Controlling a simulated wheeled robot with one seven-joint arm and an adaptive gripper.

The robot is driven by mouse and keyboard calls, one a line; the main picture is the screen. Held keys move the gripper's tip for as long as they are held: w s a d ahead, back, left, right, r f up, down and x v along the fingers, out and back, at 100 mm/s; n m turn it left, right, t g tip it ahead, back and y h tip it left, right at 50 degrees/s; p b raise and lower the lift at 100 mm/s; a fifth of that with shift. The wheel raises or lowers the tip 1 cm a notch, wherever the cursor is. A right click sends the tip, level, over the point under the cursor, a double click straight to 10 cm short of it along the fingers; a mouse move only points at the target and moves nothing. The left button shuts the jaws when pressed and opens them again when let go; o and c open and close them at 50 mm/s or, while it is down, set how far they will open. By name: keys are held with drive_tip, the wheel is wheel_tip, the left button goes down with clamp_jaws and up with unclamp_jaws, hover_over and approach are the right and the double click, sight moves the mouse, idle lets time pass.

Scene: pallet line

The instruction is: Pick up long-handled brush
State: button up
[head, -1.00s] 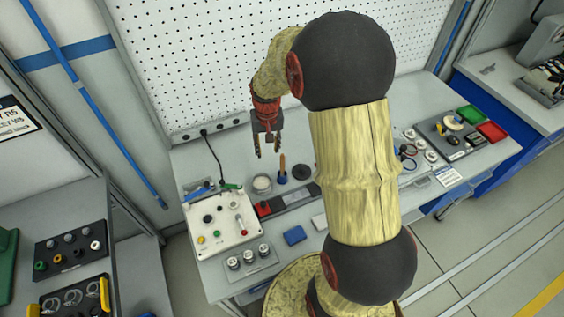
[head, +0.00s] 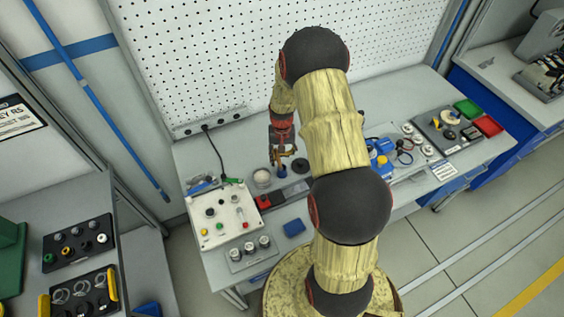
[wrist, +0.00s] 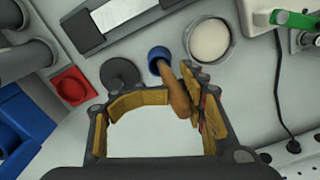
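The long-handled brush stands upright by the blue holder (head: 281,172) on the bench, and its brown wooden handle (wrist: 176,88) shows in the wrist view. My gripper (head: 284,156) is down over it, and it also shows in the wrist view (wrist: 179,83). The brush's lower end is hidden in the blue holder, which looks to rest on the bench.
A round pale dish (wrist: 209,41) stands close beside the holder, with a dark disc (wrist: 120,74) on the other side. The perforated wall (head: 220,60) rises behind. A blue and yellow item (head: 381,165) stands right of my arm.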

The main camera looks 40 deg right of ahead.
wheel_tip(320, 180, down, 3)
drive_tip(key=shift+s+f, duration=0.1)
drive_tip(key=shift+f, duration=0.05)
drive_tip(key=shift+c, duration=1.3)
drive_tip(key=c, duration=0.4)
